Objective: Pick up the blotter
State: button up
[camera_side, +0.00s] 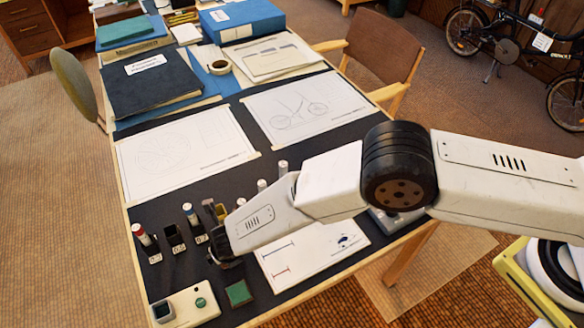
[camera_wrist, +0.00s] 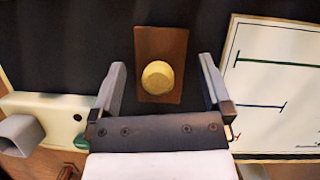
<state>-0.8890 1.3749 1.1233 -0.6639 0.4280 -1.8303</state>
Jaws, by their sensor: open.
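The blotter, a brown rectangular block with a round pale-yellow knob (camera_wrist: 158,78), lies on the dark board in the wrist view. My gripper (camera_wrist: 163,82) is open, one grey finger on each side of the blotter's near part, with dark gaps between. I cannot tell how high the fingers are above the board. In the side view my gripper (camera_side: 224,256) is low over the dark board; its fingers are hard to make out there. The blotter is not clearly visible in the side view, where my gripper and arm cover that area.
A cream panel (camera_side: 181,312) with a green button is at the front left; a green square pad (camera_side: 239,293) lies beside it. A sheet with lines (camera_side: 312,262) is to the right. Several small bottles, one red-capped (camera_side: 140,232), stand to the left. Drawings (camera_side: 178,150) lie behind.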

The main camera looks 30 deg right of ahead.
dwell(0.4)
jog(key=c, duration=1.3)
jog(key=shift+r, duration=0.2)
jog(key=shift+r, duration=1.4)
jog(key=s+d+r, duration=0.9)
jog(key=s, duration=0.1)
jog(key=shift+s+r, duration=0.35)
jog(key=shift+r, duration=0.05)
